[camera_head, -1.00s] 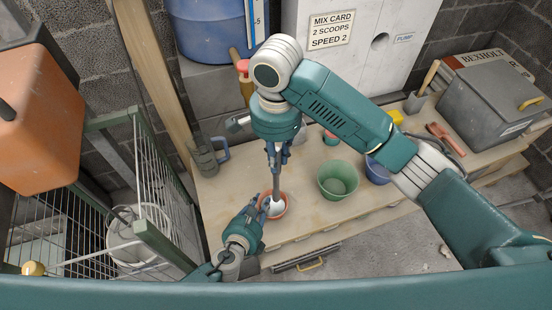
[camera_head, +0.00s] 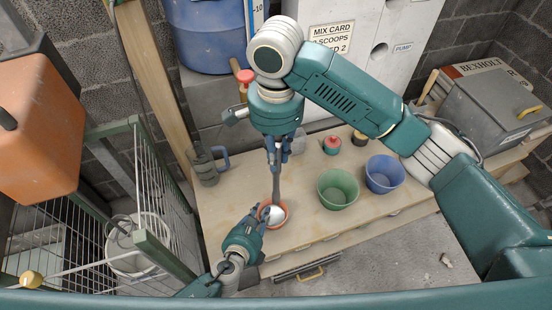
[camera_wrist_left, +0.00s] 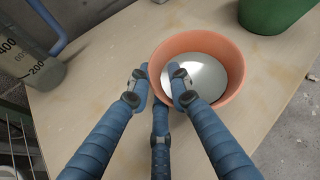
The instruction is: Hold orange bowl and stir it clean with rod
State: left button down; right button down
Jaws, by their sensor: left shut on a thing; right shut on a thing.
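The small orange bowl (camera_head: 284,221) stands near the front edge of the workbench, with a smooth white patch inside. It also shows in the left wrist view (camera_wrist_left: 231,62). My left gripper (camera_head: 261,211) is shut on the bowl's near-left rim, one finger inside and one outside. My right gripper (camera_head: 277,150) is above the bowl, pointing down, shut on the grey rod (camera_head: 276,185). The rod hangs nearly upright, its lower end at the bowl. I cannot tell whether its tip touches the bottom; no rod can be made out in the wrist view.
A green bucket (camera_head: 338,190) and a blue bucket (camera_head: 384,174) stand right of the bowl on the workbench (camera_head: 310,225). A clear measuring jug (camera_head: 207,169) is at the left. A red-topped jar (camera_head: 332,144) stands behind. A wire cage (camera_head: 95,205) is left of the bench.

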dwell(0.4)
pick_arm(q)
jog(key=c, duration=1.5)
grip_release()
jog(key=shift+s, duration=0.1)
jog(key=v, duration=1.2)
